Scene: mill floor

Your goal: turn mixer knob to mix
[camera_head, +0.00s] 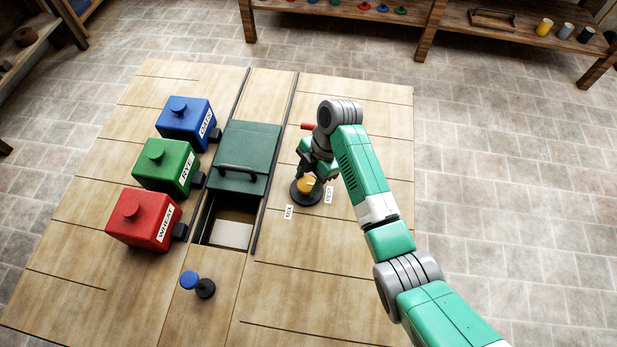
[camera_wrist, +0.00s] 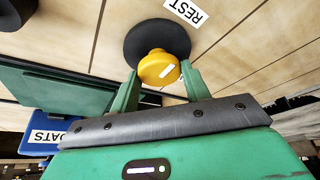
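The mixer knob (camera_head: 305,185) is yellow on a round black base (camera_head: 301,197), right of the green-lidded bin. A white MIX label (camera_head: 289,212) lies at the base's lower left and a white REST label (camera_head: 329,194) at its right. In the wrist view, the knob (camera_wrist: 157,68) has a white mark slanting toward the REST label (camera_wrist: 186,11). My gripper (camera_head: 312,172) is low over the knob. In the wrist view, its green fingers (camera_wrist: 159,73) are apart, with the knob between their tips. I cannot tell whether they touch it.
Blue (camera_head: 187,122), green (camera_head: 166,165) and red (camera_head: 146,217) hoppers stand at the left. A sunken bin has a partly open dark green lid (camera_head: 245,158). A blue knob (camera_head: 190,280) is at the front. The table right of my arm is clear.

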